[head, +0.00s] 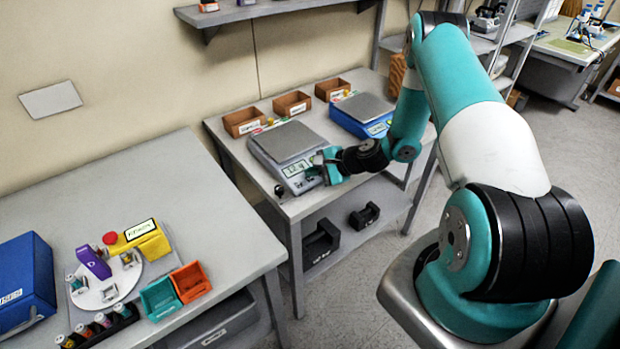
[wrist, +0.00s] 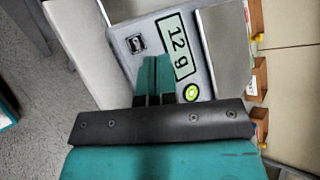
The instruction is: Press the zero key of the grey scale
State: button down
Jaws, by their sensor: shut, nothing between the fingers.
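The grey scale (head: 287,143) stands on the bench in the middle, with its front panel facing me. In the wrist view its display (wrist: 178,48) reads 12 g. A dark square key (wrist: 135,43) and a round yellow-green key (wrist: 192,93) sit at either end of the panel's front strip. I cannot read which one is marked zero. My gripper (head: 326,164) is shut and empty at the right front of the scale. In the wrist view its fingertips (wrist: 154,62) show over the panel, between the two keys. Whether they touch it cannot be told.
A blue scale (head: 364,114) stands to the right on the same bench. Small brown bins (head: 292,104) line the bench's back. Dark weights (head: 364,216) lie on the shelf below. The left table (head: 75,206) holds a round tray, bins and a blue box.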

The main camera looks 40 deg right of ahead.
jog(key=shift+f, duration=0.1)
jog(key=shift+w+f+b, duration=0.15)
jog(key=shift+f+b, duration=0.15)
jog(key=shift+b, duration=0.1)
jog(key=shift+f+b, duration=0.35)
dwell(0.5)
jog(key=shift+r, duration=0.15)
jog(key=shift+r+p, duration=0.55)
jog(key=shift+r, duration=0.05)
jog(key=shift+r, duration=0.1)
jog(key=r+p, duration=0.1)
jog(key=s+r+p, duration=0.1)
jog(key=r, duration=0.1)
jog(key=r+p, duration=0.1)
jog(key=shift+s+r+p, duration=0.3)
jog(key=shift+p, duration=0.05)
jog(key=shift+r, duration=0.1)
dwell(0.7)
